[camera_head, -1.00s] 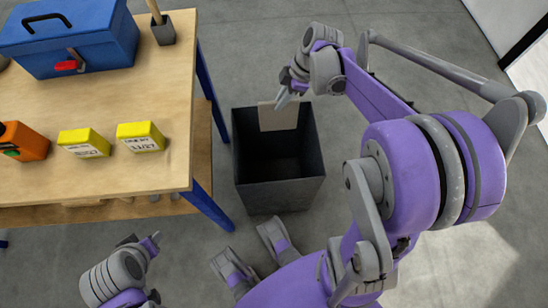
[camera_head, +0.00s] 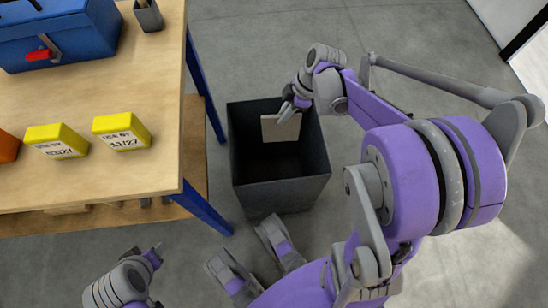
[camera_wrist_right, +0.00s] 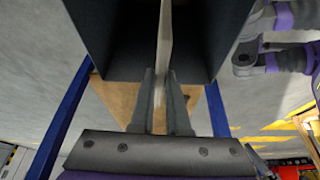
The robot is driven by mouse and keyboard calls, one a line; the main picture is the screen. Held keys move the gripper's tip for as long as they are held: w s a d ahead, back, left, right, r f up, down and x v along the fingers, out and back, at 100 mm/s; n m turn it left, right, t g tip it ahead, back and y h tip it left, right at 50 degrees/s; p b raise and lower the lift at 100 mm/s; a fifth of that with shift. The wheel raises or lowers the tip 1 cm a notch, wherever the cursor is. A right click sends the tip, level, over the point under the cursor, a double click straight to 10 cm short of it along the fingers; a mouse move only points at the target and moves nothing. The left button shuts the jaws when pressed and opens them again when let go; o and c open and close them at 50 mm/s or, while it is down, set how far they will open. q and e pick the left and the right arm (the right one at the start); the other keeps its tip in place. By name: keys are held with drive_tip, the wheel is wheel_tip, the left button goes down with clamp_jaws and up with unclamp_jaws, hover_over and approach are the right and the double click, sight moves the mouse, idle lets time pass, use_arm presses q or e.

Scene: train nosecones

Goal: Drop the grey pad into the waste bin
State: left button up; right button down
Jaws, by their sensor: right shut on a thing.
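The grey pad (camera_head: 281,128) is a flat, light square held upright at the mouth of the dark waste bin (camera_head: 280,188), by its far wall. My right gripper (camera_head: 289,106) is shut on the pad's edge. In the right wrist view the pad (camera_wrist_right: 164,40) shows edge-on between the two fingers of the right gripper (camera_wrist_right: 162,85), with the bin's walls (camera_wrist_right: 215,35) on both sides. The bin looks otherwise empty, though its floor is dark. My left gripper (camera_head: 150,252) is at the lower left, apart from the bin; its jaws are too small to judge.
A wooden workbench (camera_head: 100,185) with blue legs stands left of the bin. On it are two yellow boxes (camera_head: 122,132) (camera_head: 56,141), a blue toolbox (camera_head: 60,35), a dark cup (camera_head: 148,15) and part of an orange thing (camera_head: 6,146). The floor behind the bin is clear.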

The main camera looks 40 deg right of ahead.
drive_tip(key=c, duration=0.8)
unclamp_jaws()
use_arm(q)
drive_tip(key=r+p, duration=0.3)
drive_tip(key=r, duration=0.1)
drive_tip(key=shift+s+r+p, duration=0.2)
drive_tip(key=shift+p, duration=0.15)
use_arm(e)
drive_tip(key=v, duration=1.1)
drive_tip(key=shift+a, duration=0.1)
